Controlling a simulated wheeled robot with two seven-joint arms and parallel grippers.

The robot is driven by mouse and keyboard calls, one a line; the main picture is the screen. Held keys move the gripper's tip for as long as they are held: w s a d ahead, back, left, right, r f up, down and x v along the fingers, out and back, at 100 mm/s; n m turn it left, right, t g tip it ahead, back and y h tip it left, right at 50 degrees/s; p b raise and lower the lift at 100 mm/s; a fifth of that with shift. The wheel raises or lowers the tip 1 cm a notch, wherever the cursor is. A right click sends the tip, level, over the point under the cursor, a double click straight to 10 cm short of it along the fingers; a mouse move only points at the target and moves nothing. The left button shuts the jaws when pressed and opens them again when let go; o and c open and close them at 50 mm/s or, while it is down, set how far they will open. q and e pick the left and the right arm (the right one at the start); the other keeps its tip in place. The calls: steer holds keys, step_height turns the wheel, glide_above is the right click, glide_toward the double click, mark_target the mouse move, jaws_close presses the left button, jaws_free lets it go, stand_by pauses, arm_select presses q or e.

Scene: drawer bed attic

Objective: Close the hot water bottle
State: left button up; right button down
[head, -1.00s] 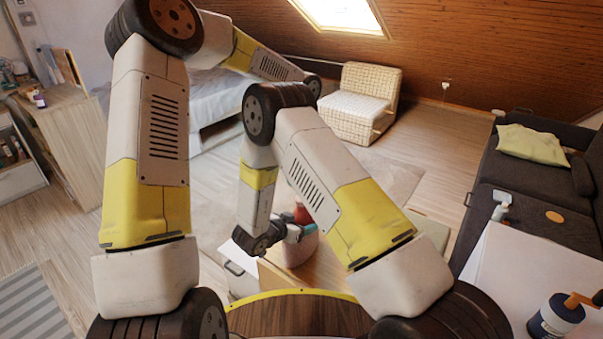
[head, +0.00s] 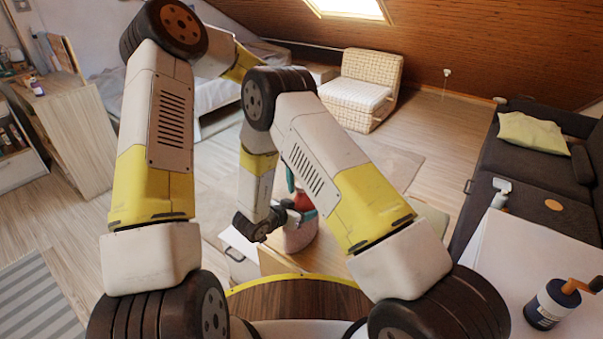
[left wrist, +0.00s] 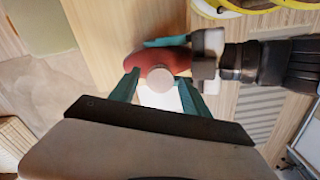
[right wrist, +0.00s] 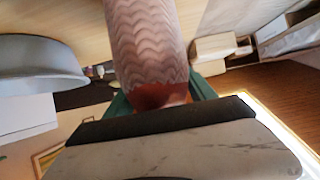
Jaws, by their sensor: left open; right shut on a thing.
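The hot water bottle (head: 299,238) has a pinkish knitted cover and a red neck (head: 300,201). My right gripper (head: 300,213) is shut on the red neck; the right wrist view shows the knitted cover (right wrist: 147,42) beyond its fingers. My left gripper (left wrist: 158,84) is open above the bottle's top. In the left wrist view, a pale round cap (left wrist: 159,79) lies between its spread teal fingers, over the red neck (left wrist: 150,60). I cannot tell whether the fingers touch the cap.
A wooden surface (head: 275,262) lies below the bottle. At the right, a white table (head: 500,270) holds a dark blue bottle (head: 546,306). A dark sofa (head: 520,190) stands behind it, and a woven chair (head: 362,85) farther back. Open floor lies to the left.

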arm_select(q)
steer(key=shift+f, duration=0.15)
jaws_close()
steer(key=shift+m, duration=0.3)
